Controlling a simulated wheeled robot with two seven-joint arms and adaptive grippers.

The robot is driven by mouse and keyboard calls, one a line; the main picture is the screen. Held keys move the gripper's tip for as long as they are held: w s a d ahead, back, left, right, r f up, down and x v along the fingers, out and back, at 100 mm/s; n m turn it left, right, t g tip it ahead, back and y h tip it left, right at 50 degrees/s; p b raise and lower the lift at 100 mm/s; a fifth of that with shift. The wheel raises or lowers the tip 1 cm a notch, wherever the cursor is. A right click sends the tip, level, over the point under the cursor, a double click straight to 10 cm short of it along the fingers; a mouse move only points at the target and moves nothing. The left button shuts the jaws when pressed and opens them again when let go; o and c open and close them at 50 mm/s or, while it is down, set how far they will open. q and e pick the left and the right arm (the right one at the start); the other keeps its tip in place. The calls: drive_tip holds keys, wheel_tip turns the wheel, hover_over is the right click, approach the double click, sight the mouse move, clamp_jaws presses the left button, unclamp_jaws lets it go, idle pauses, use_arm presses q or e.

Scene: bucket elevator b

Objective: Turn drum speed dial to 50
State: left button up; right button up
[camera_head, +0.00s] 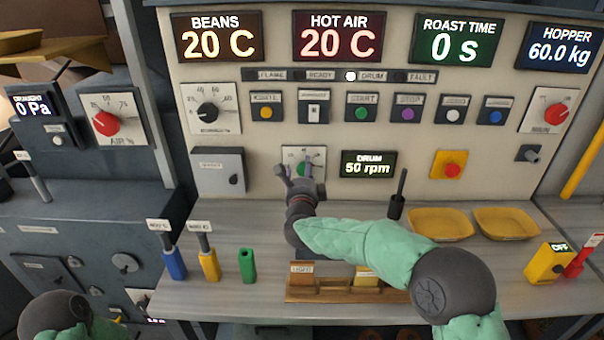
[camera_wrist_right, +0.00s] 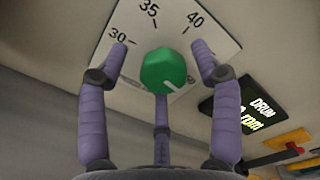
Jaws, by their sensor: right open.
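The drum speed dial (camera_head: 302,153) is a white scale plate on the panel with a green knob (camera_head: 303,170). In the right wrist view the green knob (camera_wrist_right: 164,68) is clear, and its white mark points to the lower right. The numbers 30, 35 and 40 show on the plate (camera_wrist_right: 172,22). The drum display (camera_head: 368,164) reads 50 rpm. My right gripper (camera_head: 300,174) is open in front of the dial, its fingers spread around the knob and apart from it. Only part of my left arm shows at the lower left; its gripper is out of view.
A dark upright handle (camera_head: 398,195) stands on the worktop right of my right gripper. Two yellow trays (camera_head: 440,224) lie farther right. A wooden holder (camera_head: 335,292) stands in front, below my right arm. A red button (camera_head: 452,170) on yellow sits right of the display.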

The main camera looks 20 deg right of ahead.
drive_tip(key=v, duration=1.2)
